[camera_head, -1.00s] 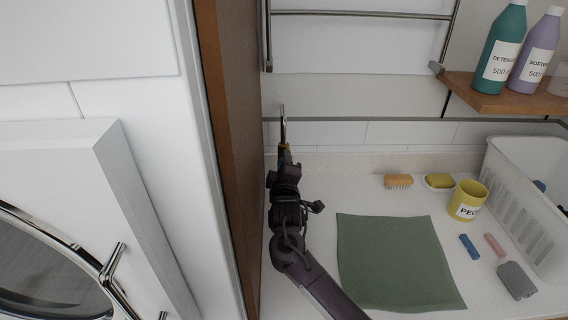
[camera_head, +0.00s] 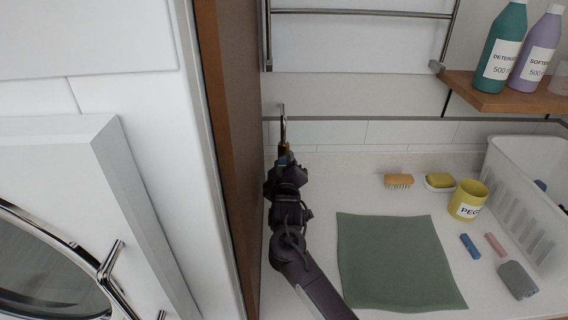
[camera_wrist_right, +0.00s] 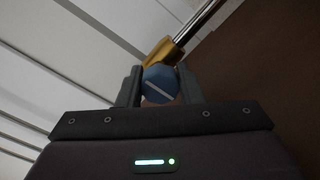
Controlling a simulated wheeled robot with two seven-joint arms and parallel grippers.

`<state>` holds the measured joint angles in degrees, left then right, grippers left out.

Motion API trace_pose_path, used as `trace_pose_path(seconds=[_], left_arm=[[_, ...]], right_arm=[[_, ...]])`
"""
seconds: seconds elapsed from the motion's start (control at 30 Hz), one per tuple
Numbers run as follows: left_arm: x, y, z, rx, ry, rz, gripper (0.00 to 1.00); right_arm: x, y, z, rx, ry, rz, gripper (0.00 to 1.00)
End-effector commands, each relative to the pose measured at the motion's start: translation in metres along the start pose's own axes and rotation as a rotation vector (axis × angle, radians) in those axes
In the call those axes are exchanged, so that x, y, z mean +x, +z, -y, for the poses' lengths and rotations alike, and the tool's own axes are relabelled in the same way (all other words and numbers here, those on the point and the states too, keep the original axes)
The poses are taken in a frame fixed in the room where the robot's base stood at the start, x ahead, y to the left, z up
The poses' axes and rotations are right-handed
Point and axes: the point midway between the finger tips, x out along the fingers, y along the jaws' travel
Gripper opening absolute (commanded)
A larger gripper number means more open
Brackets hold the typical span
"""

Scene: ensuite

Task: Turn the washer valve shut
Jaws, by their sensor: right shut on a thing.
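The washer valve has a round blue knob (camera_wrist_right: 160,84) with a pale line across its face, seen in the right wrist view. Behind it is a brass body (camera_wrist_right: 165,53) joined to a shiny metal pipe (camera_wrist_right: 195,28). In the head view the pipe (camera_head: 283,128) comes down the wall beside the wooden panel. My right gripper (camera_wrist_right: 160,88) is shut on the blue knob, one finger on each side. In the head view the right gripper (camera_head: 286,160) is at the pipe's lower end and hides most of the valve. My left gripper is not in view.
A brown wooden panel (camera_head: 228,130) stands close on the left of my right arm. The counter holds a green cloth (camera_head: 393,262), a brush (camera_head: 398,181), a yellow cup (camera_head: 467,201) and a white basket (camera_head: 520,205). A rail (camera_head: 360,14) hangs above.

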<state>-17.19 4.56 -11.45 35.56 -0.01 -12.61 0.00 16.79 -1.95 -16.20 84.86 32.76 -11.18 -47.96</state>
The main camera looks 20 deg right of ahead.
Motion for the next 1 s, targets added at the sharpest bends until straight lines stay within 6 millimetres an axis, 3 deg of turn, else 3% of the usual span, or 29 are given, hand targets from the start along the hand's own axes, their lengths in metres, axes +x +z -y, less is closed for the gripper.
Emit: trace_pose_path(seconds=[0.27,0.3,0.43,0.77,1.0], left_arm=[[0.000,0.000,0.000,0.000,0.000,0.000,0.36],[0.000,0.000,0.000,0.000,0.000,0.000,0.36],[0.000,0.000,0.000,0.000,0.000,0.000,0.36],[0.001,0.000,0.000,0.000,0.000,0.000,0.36],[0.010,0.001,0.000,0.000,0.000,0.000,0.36]], right_arm=[[-0.001,0.002,0.002,0.001,-0.003,0.005,0.10],[-0.001,0.002,0.002,0.001,-0.003,0.005,0.36],[0.000,0.002,0.001,0.001,-0.002,0.004,0.53],[-0.003,0.001,0.001,0.001,-0.001,0.001,0.54],[-0.035,0.003,0.003,0.001,-0.003,0.002,0.54]])
